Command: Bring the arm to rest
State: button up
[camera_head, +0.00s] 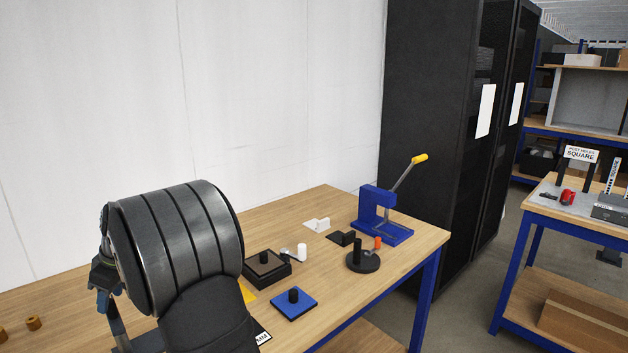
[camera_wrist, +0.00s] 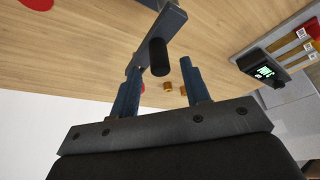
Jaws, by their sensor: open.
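My gripper (camera_wrist: 160,70) is open, with its two blue fingers spread apart in the wrist view. A black cylindrical knob (camera_wrist: 158,57) on a grey bar (camera_wrist: 170,18) shows between and beyond the fingertips; I cannot tell whether a finger touches the bar. In the head view my arm fills the lower left and hides most of the gripper. Only a bit of blue finger (camera_head: 102,300) shows at its left side, above the wooden bench (camera_head: 325,215).
Right of my arm stand a black block fixture (camera_head: 268,278), a blue plate with a black post (camera_head: 294,306), a round black base (camera_head: 362,263) and a blue press with a yellow-tipped lever (camera_head: 383,230). Small brass pieces (camera_head: 33,323) lie at left. A black cabinet (camera_head: 430,120) stands behind.

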aim_at(110, 305)
jog(key=shift+x, duration=1.9)
jog(key=shift+r, duration=0.1)
jog(key=v, duration=1.7)
jog(key=x, duration=1.7)
jog(key=shift+m, duration=0.3)
jog(key=shift+w+d+m+t, duration=0.2)
jog(key=shift+m+t, duration=0.15)
jog(key=shift+m, duration=0.45)
jog(key=shift+w+d+m+t, duration=0.1)
jog(key=shift+d+m+t, duration=0.2)
jog(key=shift+m, duration=0.5)
jog(key=shift+w+d+m+t, duration=0.15)
jog(key=shift+m+t, duration=0.2)
jog(key=shift+m, duration=0.45)
